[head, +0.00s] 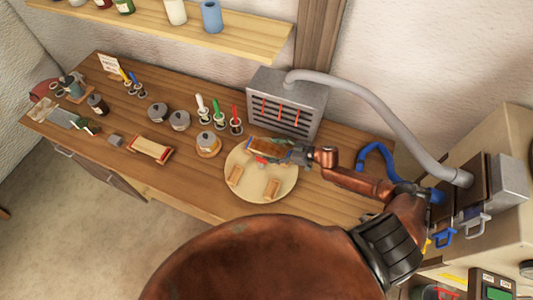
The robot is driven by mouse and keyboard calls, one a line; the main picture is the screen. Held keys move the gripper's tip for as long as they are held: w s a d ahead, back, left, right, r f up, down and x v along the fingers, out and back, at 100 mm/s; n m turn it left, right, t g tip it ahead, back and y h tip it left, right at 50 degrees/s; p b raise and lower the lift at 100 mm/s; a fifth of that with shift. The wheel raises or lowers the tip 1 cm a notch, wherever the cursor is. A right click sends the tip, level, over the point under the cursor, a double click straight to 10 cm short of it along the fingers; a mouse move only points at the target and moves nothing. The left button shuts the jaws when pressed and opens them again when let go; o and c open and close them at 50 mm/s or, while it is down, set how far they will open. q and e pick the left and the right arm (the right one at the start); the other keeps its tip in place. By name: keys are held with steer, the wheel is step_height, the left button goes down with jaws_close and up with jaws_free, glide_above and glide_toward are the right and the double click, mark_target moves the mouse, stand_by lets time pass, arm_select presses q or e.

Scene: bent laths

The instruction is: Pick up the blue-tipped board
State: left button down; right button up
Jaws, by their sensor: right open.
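A round pale wooden disc (286,204) lies on the workbench, with small wooden boards on it. One board (235,176) is at its left and another (272,188) at its front right; both look tan, and I see no blue tip on them. My right gripper (280,155) comes in from the right over the back of the disc. It is open. Another light piece (262,144) shows beside its fingers, with a bluish patch close by. I cannot tell whether that blue is a board's tip. The fingers partly cover this spot. My left gripper is out of view.
A grey slatted vent box (287,99) stands behind the disc, with a grey hose (380,97) arching right. Grey lidded pots (180,120), colored-handled tools (218,115) and a red-edged wooden tray (150,150) are to the left. The bench front is mostly clear.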

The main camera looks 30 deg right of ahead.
steer(key=shift+w+a+f, duration=0.15)
steer(key=shift+w+f, duration=0.05)
steer(key=shift+w, duration=0.05)
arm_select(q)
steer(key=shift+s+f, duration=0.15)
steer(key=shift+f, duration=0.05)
arm_select(e)
steer(key=shift+r, duration=0.15)
steer(key=shift+s, duration=0.1)
steer(key=shift+c, duration=0.5)
steer(key=c, duration=1.2)
